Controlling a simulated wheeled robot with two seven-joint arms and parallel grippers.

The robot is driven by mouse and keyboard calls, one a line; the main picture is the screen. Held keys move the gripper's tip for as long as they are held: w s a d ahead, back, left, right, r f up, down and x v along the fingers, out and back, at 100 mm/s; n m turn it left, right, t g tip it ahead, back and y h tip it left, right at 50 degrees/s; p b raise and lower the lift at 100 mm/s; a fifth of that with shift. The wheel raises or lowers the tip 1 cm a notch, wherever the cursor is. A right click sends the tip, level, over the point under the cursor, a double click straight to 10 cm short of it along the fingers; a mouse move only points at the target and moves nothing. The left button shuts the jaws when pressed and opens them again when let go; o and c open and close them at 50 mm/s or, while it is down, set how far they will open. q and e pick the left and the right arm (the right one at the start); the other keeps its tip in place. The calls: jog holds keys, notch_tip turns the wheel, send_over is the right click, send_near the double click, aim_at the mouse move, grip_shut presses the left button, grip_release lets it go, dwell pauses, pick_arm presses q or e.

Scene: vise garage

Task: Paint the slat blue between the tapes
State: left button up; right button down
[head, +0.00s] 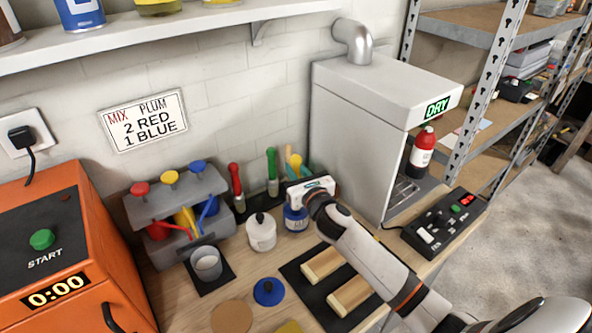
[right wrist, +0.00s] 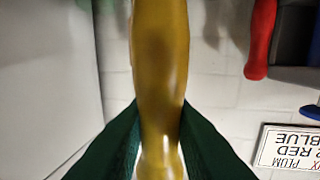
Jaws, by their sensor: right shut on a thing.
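Two bare wooden slats, a far one (head: 322,265) and a near one (head: 350,295), lie on a black mat (head: 294,275). I cannot make out tape or blue paint on them. My right gripper (head: 296,180) is at the back of the bench, above the blue paint jar (head: 296,219). It is shut on a yellow handle (head: 295,163), probably a brush, which also fills the middle of the right wrist view (right wrist: 158,75) between the dark green fingers (right wrist: 155,135). The lower end of the handle is hidden. A blue lid (head: 268,291) lies on the bench. My left gripper is out of view.
A white jar (head: 261,232) stands left of the blue jar. Red and green handles (head: 272,165) stand behind. A grey dispenser (head: 180,205), a grey cup (head: 207,264) and an orange machine (head: 65,250) are at left. A DRY cabinet (head: 350,130) and control box (head: 440,222) are at right.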

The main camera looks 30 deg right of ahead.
aim_at(296, 156)
dwell(0.5)
jog(key=shift+f+b, duration=0.4)
jog(key=shift+f, duration=0.15)
dwell(0.4)
dwell(0.5)
notch_tip(296, 156, up, 7)
jog(key=p, duration=0.7)
jog(key=shift+r, duration=0.1)
dwell(0.6)
